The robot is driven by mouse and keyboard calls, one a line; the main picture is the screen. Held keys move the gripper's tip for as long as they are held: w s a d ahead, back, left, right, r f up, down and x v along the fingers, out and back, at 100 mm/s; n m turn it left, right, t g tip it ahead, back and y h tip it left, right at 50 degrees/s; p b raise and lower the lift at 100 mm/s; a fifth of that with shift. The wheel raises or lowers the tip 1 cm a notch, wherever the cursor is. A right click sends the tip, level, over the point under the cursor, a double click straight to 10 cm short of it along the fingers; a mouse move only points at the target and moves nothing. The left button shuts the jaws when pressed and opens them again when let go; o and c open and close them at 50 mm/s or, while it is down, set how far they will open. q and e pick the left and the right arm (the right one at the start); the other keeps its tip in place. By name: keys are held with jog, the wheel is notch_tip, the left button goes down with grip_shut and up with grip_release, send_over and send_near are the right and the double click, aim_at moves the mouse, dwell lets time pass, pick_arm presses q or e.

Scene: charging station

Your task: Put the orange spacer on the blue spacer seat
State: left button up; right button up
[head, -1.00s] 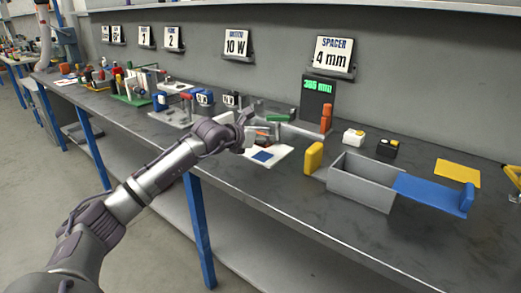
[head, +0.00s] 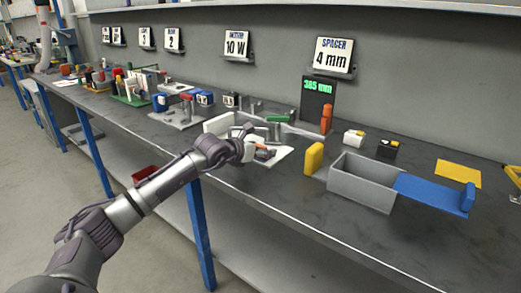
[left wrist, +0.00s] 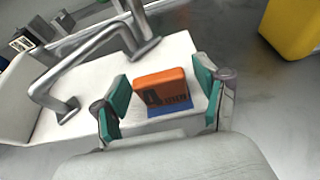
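The orange spacer (left wrist: 163,88) stands over the blue spacer seat (left wrist: 170,109) in the left wrist view, with the seat's near strip showing below it. Its underside is hidden, so full contact cannot be judged. My left gripper (left wrist: 161,98) has its green-padded fingers apart, one on each side of the spacer, with narrow gaps visible. In the head view my left gripper (head: 256,147) is low over the white board, the orange spacer (head: 265,153) beside its fingers. The seat is mostly covered there. My right gripper does not show.
A grey bent handle frame (left wrist: 95,65) stands on the white board (left wrist: 60,125) close to the left finger. A yellow block (head: 314,158) and an open grey box (head: 362,182) stand to the right. The bench front is clear.

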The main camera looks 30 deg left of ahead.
pick_arm(q)
jog(key=shift+s+r, duration=0.15)
jog(key=shift+s, duration=0.05)
jog(key=v, duration=0.5)
jog(key=b+v, duration=0.1)
jog(key=v, duration=0.4)
jog(key=shift+s+a, duration=0.1)
jog(key=shift+s, duration=0.2)
jog(key=shift+s+r, duration=0.3)
jog(key=shift+s, duration=0.15)
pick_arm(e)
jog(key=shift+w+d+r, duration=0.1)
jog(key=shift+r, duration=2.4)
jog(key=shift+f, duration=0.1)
